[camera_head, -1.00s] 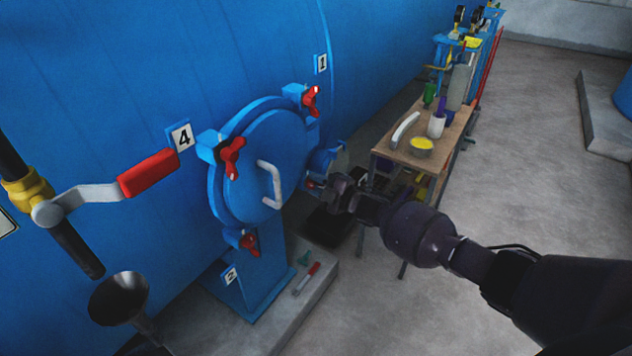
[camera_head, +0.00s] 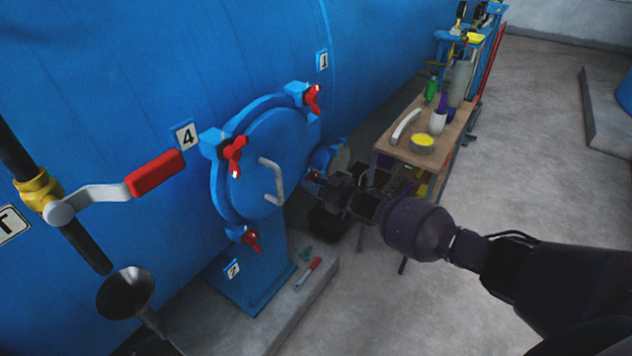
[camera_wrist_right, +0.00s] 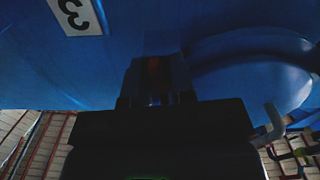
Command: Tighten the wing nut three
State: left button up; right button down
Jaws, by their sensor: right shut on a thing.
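The blue round door (camera_head: 265,160) has a white handle and red wing nuts around its rim. Wing nut three (camera_head: 314,174) is at the door's right side, mostly hidden by my right gripper (camera_head: 319,181). In the right wrist view, a dark red part of the nut (camera_wrist_right: 154,68) shows between the fingers of the right gripper (camera_wrist_right: 156,80), which is shut on it. The plate with the number 3 (camera_wrist_right: 76,15) appears upside down in that dim view. My left gripper is not in view.
Other red wing nuts sit at the top (camera_head: 313,98), upper left (camera_head: 235,155) and bottom (camera_head: 251,239) of the door. A red-handled lever (camera_head: 155,173) and a funnel (camera_head: 126,293) are at left. A wooden-topped table (camera_head: 446,145) with tools stands behind my right gripper.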

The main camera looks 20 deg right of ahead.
jog(key=shift+m, duration=1)
jog(key=c, duration=1.2)
grip_release()
jog(key=shift+s, duration=0.1)
jog(key=shift+c, duration=0.2)
jog(key=v, duration=1)
jog(key=shift+s+d, duration=0.25)
jog(key=shift+s, duration=0.05)
jog(key=shift+f, duration=0.1)
